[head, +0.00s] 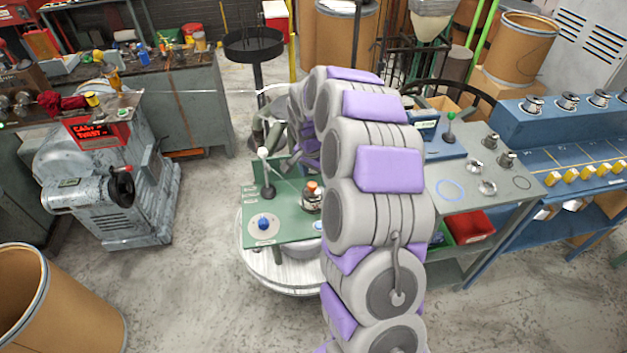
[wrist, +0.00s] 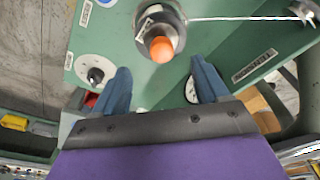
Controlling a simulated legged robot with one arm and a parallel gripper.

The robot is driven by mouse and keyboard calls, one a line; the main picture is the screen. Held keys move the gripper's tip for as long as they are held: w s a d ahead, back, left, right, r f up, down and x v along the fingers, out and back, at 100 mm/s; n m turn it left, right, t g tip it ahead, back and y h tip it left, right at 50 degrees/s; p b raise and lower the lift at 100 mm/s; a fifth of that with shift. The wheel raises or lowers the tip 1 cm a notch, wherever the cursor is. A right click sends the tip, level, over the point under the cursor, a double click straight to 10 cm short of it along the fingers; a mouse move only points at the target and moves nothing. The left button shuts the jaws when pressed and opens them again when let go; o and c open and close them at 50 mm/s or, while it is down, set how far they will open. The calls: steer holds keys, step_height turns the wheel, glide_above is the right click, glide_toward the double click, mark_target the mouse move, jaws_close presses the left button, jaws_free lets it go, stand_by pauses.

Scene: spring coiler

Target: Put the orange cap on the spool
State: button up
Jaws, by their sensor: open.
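The orange cap (wrist: 162,49) sits at the top of the metal spool (wrist: 150,24) on the green machine panel. In the head view the orange cap (head: 312,185) is on top of the small silvery spool (head: 311,202). I cannot tell how firmly the cap is seated. My gripper (wrist: 163,82) is open, with one blue finger on each side and nothing between them. Its fingertips are just below the cap in the wrist view, apart from it. In the head view my gripper is not clearly visible past my arm.
The green panel (head: 262,205) has a blue knob (head: 264,222) and a white-topped lever (head: 265,168). A wire (wrist: 240,18) runs from the spool to the right. A grey bench (head: 465,195) with metal parts stands at right.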

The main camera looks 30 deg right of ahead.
mark_target(307, 194)
steer(key=a+r+p, duration=0.2)
steer(key=a+r, duration=0.1)
steer(key=r, duration=0.6)
steer(key=s+a+r+n+g, duration=0.1)
steer(key=s+a+r+n, duration=0.3)
steer(key=s, duration=0.5)
steer(key=s+a+r+n, duration=0.2)
steer(key=s+a, duration=0.4)
steer(key=s, duration=0.2)
steer(key=s+a+n, duration=0.2)
steer(key=s+n, duration=0.1)
steer(key=s, duration=0.8)
steer(key=s+a+n+g+y, duration=0.1)
steer(key=s+n, duration=0.2)
steer(key=s, duration=0.8)
steer(key=shift+s+a+f+g+b, duration=0.15)
steer(key=shift+s+a+g+b, duration=0.15)
steer(key=shift+a, duration=0.05)
steer(key=shift+a, duration=0.2)
steer(key=shift+c, duration=0.2)
